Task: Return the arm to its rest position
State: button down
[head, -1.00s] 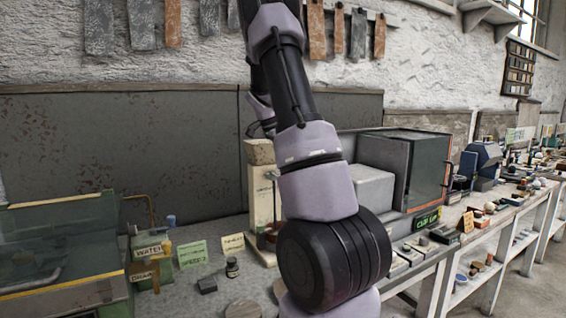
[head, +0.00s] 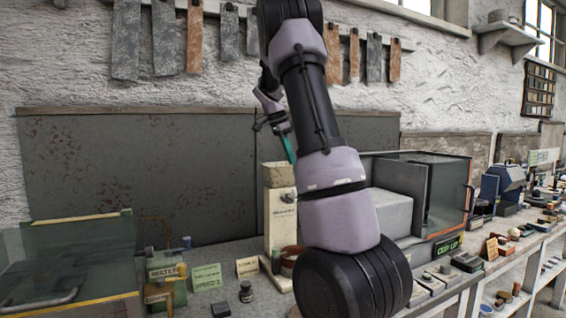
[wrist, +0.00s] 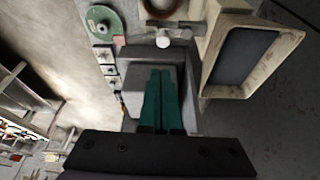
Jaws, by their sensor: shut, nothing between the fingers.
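My arm rises through the middle of the head view, with its big black joint low in front of the bench. My gripper (head: 290,160) shows beyond the arm in the head view, small and partly hidden by it. Its teal fingers point down, in front of the grey wall panel and above the bench. In the wrist view my gripper (wrist: 160,75) has its two teal fingers side by side, shut and empty. Nothing is held.
The bench carries a glass-walled tank (head: 70,262), a cream upright stand (head: 280,205) and a grey glass-fronted cabinet (head: 448,195). Small labels and a dark bottle (head: 246,291) stand at the front. Sample strips (head: 195,38) hang on the wall behind.

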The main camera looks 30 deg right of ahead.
jog(key=s+a+r+n+t+y, duration=0.45)
jog(key=s+a+n, duration=0.35)
jog(key=s+a, duration=0.5)
jog(key=s+a+f+n+t+y, duration=0.1)
jog(key=s+a+n+t, duration=0.2)
jog(key=s+a+n, duration=0.4)
jog(key=s+a, duration=0.4)
jog(key=s, duration=0.3)
jog(key=shift+s+a+f, duration=0.2)
jog(key=shift+s+a, duration=0.15)
jog(key=shift+s, duration=0.05)
jog(key=shift+y, duration=0.25)
